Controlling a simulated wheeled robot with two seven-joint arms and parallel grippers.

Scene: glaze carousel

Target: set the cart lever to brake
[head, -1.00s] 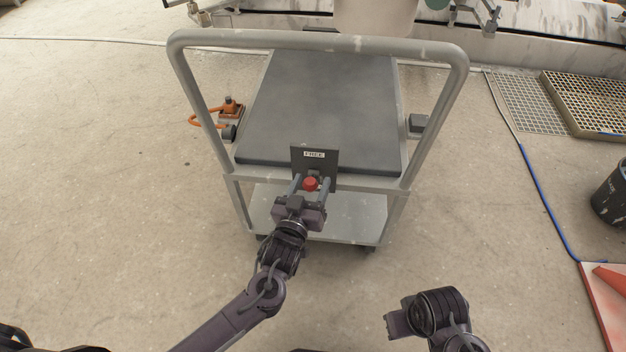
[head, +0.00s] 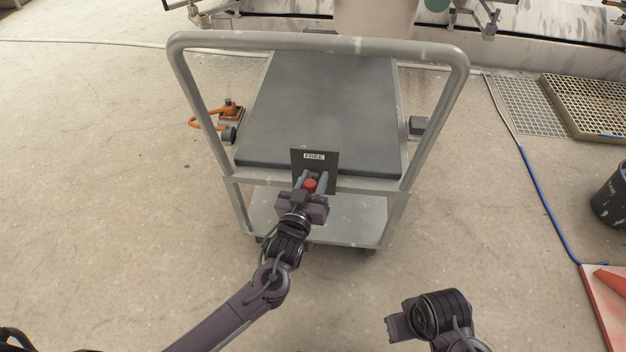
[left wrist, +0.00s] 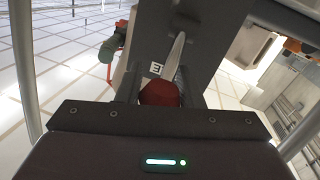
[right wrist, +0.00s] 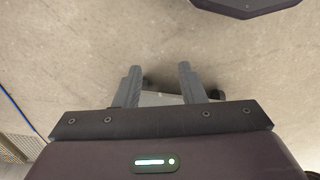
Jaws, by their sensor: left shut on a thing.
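The grey cart (head: 456,75) stands in front of me with its handle frame towards me. A dark lever plate (head: 328,166) with a small white label, which seems to read FREE, is mounted at its near edge. The lever's red knob (head: 310,185) sits in front of the plate. My left gripper (head: 312,183) is shut on the lever at this knob. In the left wrist view the red knob (left wrist: 160,93) lies between the fingers, with the pale lever rod behind it. My right gripper (right wrist: 158,85) is open and empty, over the floor and low in the head view.
An orange-and-grey device (head: 230,112) with an orange hose lies left of the cart. Floor grates (head: 530,104), a blue hose (head: 545,205), a black bucket (head: 610,198) and a red-edged board (head: 605,300) are at the right. The floor around the cart's near side is clear.

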